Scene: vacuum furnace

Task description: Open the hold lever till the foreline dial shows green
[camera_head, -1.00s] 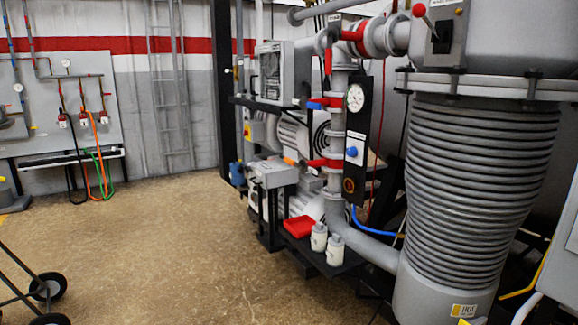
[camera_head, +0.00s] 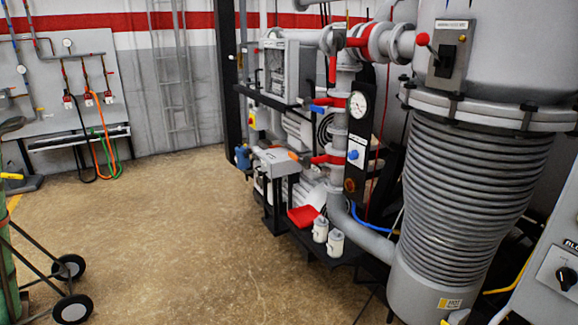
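A round white dial (camera_head: 357,105) sits on a black upright panel beside the grey pipe. No green shows on its face at this size. A red-handled valve lever (camera_head: 325,159) sits on the pipe below it, and a blue-tipped handle (camera_head: 322,101) with a red part is near the dial's left. A red-knobbed lever (camera_head: 422,39) sticks out of a grey switch box at the upper right. Labels are too small to read, so I cannot tell which is the hold lever. Neither of my grippers is in view.
A large ribbed grey cylinder (camera_head: 475,190) stands at right, beside a grey control cabinet (camera_head: 555,265). A red tray (camera_head: 303,215) and two white containers (camera_head: 320,229) sit low by the pump. A wheeled cart (camera_head: 70,285) is at lower left. The brown floor between is clear.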

